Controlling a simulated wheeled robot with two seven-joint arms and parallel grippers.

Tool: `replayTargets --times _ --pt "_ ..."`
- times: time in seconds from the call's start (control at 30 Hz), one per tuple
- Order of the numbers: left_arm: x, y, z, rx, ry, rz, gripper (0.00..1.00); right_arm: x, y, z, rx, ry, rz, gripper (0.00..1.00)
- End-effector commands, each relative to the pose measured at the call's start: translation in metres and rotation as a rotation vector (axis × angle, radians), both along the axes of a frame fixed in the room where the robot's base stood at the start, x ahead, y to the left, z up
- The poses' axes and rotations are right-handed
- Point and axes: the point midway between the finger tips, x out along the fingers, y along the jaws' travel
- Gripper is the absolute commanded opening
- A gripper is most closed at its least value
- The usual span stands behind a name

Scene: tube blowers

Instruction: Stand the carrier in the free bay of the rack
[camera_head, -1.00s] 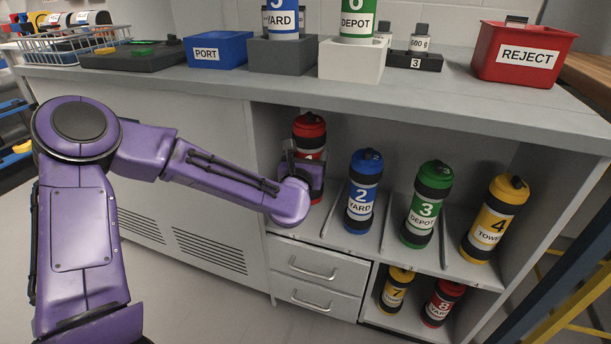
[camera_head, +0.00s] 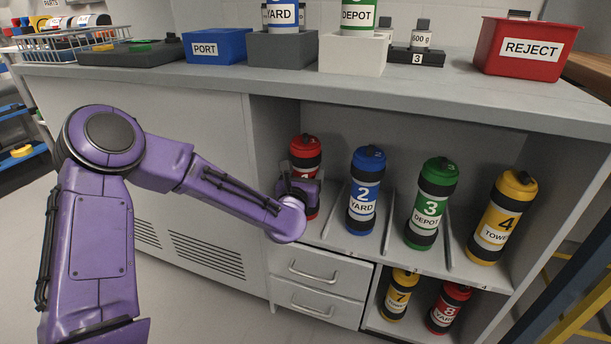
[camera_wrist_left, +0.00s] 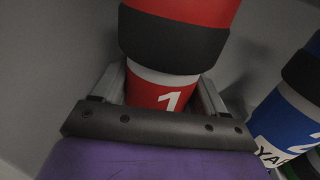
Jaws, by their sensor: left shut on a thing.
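The carrier held by my left gripper (camera_head: 303,183) is the red one with a black band and the number 1 (camera_head: 305,150). It stands about upright in the leftmost bay of the rack (camera_head: 408,256), under the counter. In the left wrist view the red carrier (camera_wrist_left: 165,92) is between the two grey fingers of my left gripper (camera_wrist_left: 160,90). Whether its base touches the shelf is hidden behind my gripper and wrist. My right gripper is not in view.
Blue carrier 2 (camera_head: 365,190), green carrier 3 (camera_head: 432,203) and yellow carrier 4 (camera_head: 502,217) stand in the bays to the right, with low dividers between. Carriers 7 (camera_head: 398,293) and 8 (camera_head: 448,306) stand below. The counter edge (camera_head: 330,95) overhangs the rack.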

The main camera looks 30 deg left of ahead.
Motion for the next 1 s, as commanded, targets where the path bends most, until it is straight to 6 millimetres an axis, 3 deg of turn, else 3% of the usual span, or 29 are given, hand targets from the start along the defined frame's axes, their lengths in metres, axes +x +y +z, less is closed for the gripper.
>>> replayTargets --times 0.1,0.13,0.2,0.57,1.0 --pt "0.000 0.000 -0.004 -0.001 -0.001 0.000 0.04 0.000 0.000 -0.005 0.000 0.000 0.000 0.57" --pt "0.000 0.000 -0.003 0.000 0.000 0.000 0.82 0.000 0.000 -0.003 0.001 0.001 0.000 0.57" --pt "0.000 0.000 -0.003 0.000 0.000 0.000 0.98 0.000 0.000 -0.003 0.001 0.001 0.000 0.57" --pt "-0.004 -0.002 0.002 0.000 0.001 -0.001 0.98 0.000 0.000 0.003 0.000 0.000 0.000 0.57" --pt "-0.098 -0.039 0.001 0.000 0.000 -0.002 0.98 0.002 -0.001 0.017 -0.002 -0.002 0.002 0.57"
